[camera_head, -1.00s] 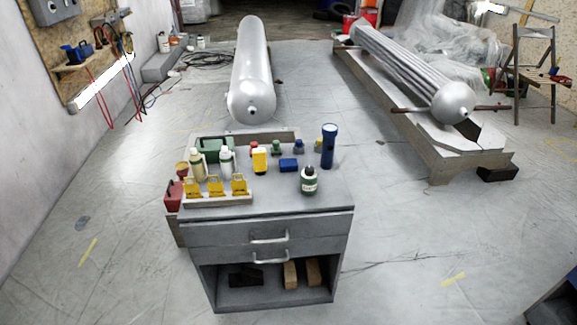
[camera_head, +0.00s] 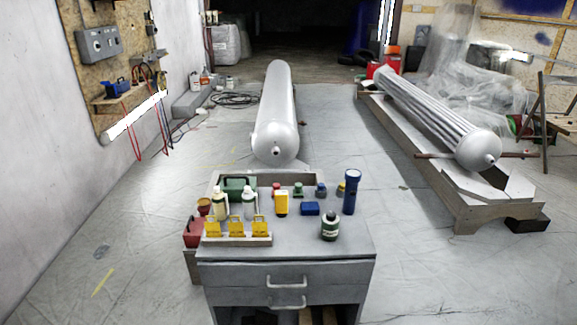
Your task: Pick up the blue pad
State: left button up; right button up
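The blue pad (camera_head: 310,208) is a small flat blue block lying on top of the grey cabinet (camera_head: 340,243), right of its middle. Neither of my grippers is in the head view.
White bottles (camera_head: 249,204), a tray of yellow clips (camera_head: 236,240) and a red container (camera_head: 193,232) crowd the cabinet's left side. A grey cylinder tank (camera_head: 275,125) lies behind. A long wooden stand (camera_head: 480,212) is at right. The floor on both sides is open.

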aim_at(308, 208)
jog(key=i+j, duration=0.7)
jog(key=j, duration=0.15)
jog(key=z, duration=0.05)
